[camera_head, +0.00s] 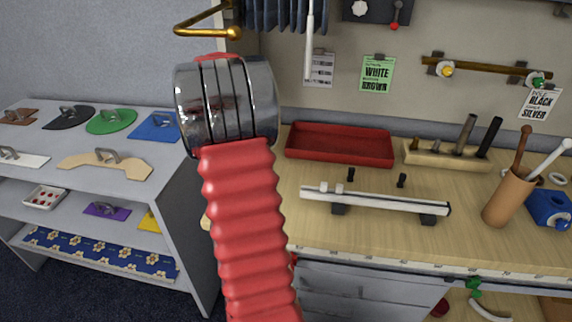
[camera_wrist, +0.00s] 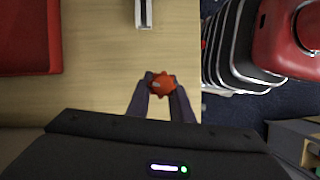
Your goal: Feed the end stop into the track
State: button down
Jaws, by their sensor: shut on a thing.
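My gripper (camera_wrist: 160,88) is shut on a small orange-red lobed piece, which I take to be the end stop (camera_wrist: 161,83). It sits between the fingertips, over the wooden bench top. The track (camera_head: 385,203) is a pale rail with a dark side, raised on two dark blocks on the bench. One end of the track (camera_wrist: 145,12) shows at the top of the wrist view, apart from the end stop. In the head view my arm hides the gripper and end stop.
A red tray (camera_head: 340,146) lies behind the track, and two black pegs (camera_head: 351,175) stand nearby. A wooden tool block (camera_head: 455,153) is at the back right. A brown cup with tools (camera_head: 508,196) stands right of the track. Bare bench lies around the gripper.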

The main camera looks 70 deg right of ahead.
jog(key=w+a+f, duration=0.2)
jog(key=w+a, duration=0.6)
jog(key=w, duration=0.3)
jog(key=w+a+f, duration=0.2)
jog(key=w+a, duration=0.3)
jog(key=a, duration=0.5)
jog(key=w+a+f, duration=0.2)
jog(key=w+a, duration=0.4)
jog(key=a, duration=0.4)
jog(key=w+a+f, duration=0.2)
jog(key=w+a, duration=0.4)
jog(key=a, duration=0.4)
jog(key=shift+a+f+m, duration=0.15)
jog(key=shift+a+m, duration=0.15)
jog(key=shift+w+a, duration=0.1)
jog(key=shift+w, duration=0.05)
